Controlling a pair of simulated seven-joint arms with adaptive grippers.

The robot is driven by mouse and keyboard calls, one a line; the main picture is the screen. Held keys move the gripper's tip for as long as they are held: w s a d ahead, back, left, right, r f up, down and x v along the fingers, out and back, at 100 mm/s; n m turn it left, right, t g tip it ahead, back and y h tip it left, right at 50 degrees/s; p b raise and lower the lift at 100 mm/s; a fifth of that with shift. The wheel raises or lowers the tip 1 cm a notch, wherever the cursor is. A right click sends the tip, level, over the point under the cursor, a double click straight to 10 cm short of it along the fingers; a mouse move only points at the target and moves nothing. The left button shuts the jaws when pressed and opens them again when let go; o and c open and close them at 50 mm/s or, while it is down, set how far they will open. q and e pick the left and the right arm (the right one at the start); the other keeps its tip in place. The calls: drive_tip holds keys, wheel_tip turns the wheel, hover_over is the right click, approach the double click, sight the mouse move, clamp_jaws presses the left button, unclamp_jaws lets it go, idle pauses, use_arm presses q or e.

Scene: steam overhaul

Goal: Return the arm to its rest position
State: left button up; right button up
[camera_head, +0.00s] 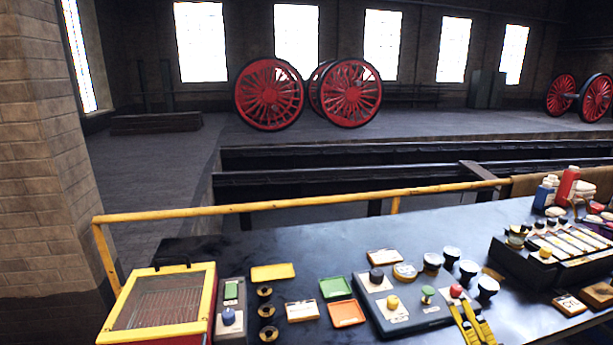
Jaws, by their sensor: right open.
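My right gripper (466,312) shows at the bottom edge, right of centre. Its two yellow and black fingers point up the picture and stand apart, with nothing seen between them. The fingertips appear just below a red knob (456,291) at the right end of a grey control box (405,313). I cannot tell whether they touch the box. The rest of the right arm is below the picture. My left gripper is not in view.
The dark bench (300,262) holds a yellow-framed box (163,305), a green tray (335,288), an orange tray (347,313) and several dark round pieces. A black rack (514,262) stands at right, near a red bottle (568,186). A yellow rail (300,204) runs behind. The bench's back middle is clear.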

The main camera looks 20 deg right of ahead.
drive_tip(key=s+a+f+g, duration=0.3)
drive_tip(key=f, duration=0.3)
drive_tip(key=s+a+f+g, duration=0.3)
drive_tip(key=a+f, duration=0.1)
drive_tip(key=f, duration=0.3)
wheel_tip(320, 180, down, 24)
drive_tip(key=w+d+r+n+g+h, duration=0.1)
drive_tip(key=d+g+h, duration=0.15)
drive_tip(key=h, duration=0.65)
drive_tip(key=s+f+g+h, duration=0.2)
drive_tip(key=s+f+h, duration=0.1)
drive_tip(key=f, duration=0.8)
drive_tip(key=s+f+g+h, duration=0.2)
drive_tip(key=s+f, duration=0.1)
drive_tip(key=f, duration=0.7)
drive_tip(key=s+a+f+n+g+h, duration=0.15)
drive_tip(key=s+a+f+g, duration=0.3)
drive_tip(key=s+f, duration=0.65)
drive_tip(key=s+a+f+n+g, duration=0.1)
drive_tip(key=s+a+f+g, duration=0.1)
drive_tip(key=s+a+f, duration=0.2)
drive_tip(key=s+a+f+g, duration=0.3)
drive_tip(key=s+a+f, duration=0.2)
drive_tip(key=s, duration=0.5)
drive_tip(key=shift+s+a+f+n+h, duration=0.25)
drive_tip(key=shift+s+a+n+h, duration=0.1)
drive_tip(key=shift+a, duration=0.85)
drive_tip(key=shift+w, duration=0.1)
